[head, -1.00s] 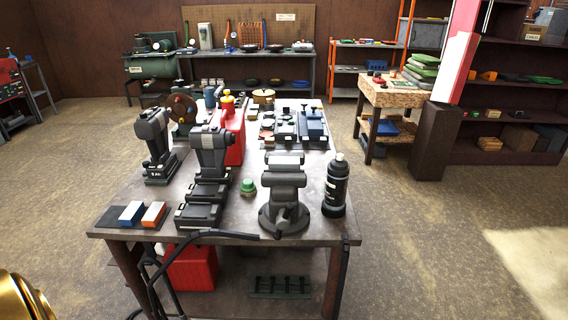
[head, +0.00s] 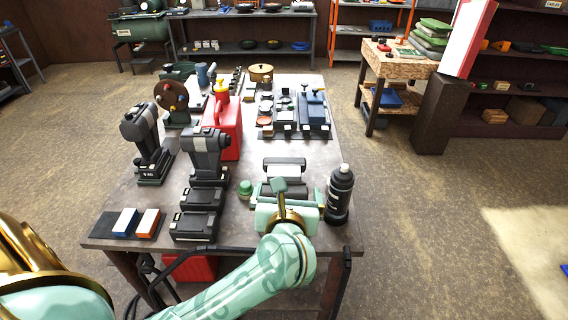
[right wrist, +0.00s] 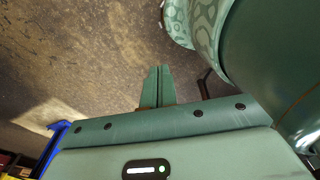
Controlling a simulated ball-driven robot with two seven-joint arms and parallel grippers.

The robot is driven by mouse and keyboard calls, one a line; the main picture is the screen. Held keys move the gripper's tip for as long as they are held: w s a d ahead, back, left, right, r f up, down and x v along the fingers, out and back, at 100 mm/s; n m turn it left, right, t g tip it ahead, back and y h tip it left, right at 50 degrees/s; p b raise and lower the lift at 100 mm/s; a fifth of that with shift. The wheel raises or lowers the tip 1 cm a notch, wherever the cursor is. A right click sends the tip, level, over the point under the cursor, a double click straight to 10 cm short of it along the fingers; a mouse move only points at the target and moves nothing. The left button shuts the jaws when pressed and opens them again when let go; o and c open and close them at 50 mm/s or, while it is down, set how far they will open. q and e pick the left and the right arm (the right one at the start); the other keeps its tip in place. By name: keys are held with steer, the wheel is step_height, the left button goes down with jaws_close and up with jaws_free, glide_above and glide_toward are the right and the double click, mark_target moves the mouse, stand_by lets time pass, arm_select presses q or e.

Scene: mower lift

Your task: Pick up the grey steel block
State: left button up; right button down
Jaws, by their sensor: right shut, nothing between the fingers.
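I cannot single out a separate grey steel block with certainty. A dark grey vise (head: 284,166) stands at the near right of the workbench, and its lower part is hidden behind my left gripper. My left gripper (head: 289,196) is over the front of the vise, with its fingers apart to either side. Whether it touches the vise I cannot tell. My right gripper (right wrist: 157,84) shows in the right wrist view, shut and empty above bare floor.
The workbench (head: 120,232) holds two drills, batteries (head: 200,224), a red can (head: 226,125) and a blue and an orange-and-white block (head: 147,222). A black bottle (head: 340,194) stands close right of the vise, and a green knob (head: 245,188) left.

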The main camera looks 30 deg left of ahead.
arm_select(q)
steer(key=shift+w+a+f+n+g, duration=0.2)
steer(key=shift+f+n+g, duration=0.1)
steer(key=shift+f, duration=0.35)
steer(key=shift+w+a+f+n+g, duration=0.1)
steer(key=shift+a+f+n+g, duration=0.15)
steer(key=shift+f, duration=0.35)
glide_toward(284, 174)
steer(key=x, duration=0.2)
steer(key=b+x, duration=0.1)
steer(key=x, duration=0.1)
steer(key=shift+d+f, duration=0.25)
steer(key=shift+f, duration=0.05)
steer(key=x, duration=0.6)
steer(key=shift+a, duration=0.25)
arm_select(e)
steer(key=shift+s+d+f, duration=0.3)
steer(key=shift+s+f, duration=0.35)
steer(key=shift+s, duration=0.1)
arm_select(q)
steer(key=c, duration=1)
steer(key=shift+c, duration=0.8)
arm_select(e)
steer(key=shift+d, duration=0.15)
arm_select(q)
steer(key=shift+r, duration=0.1)
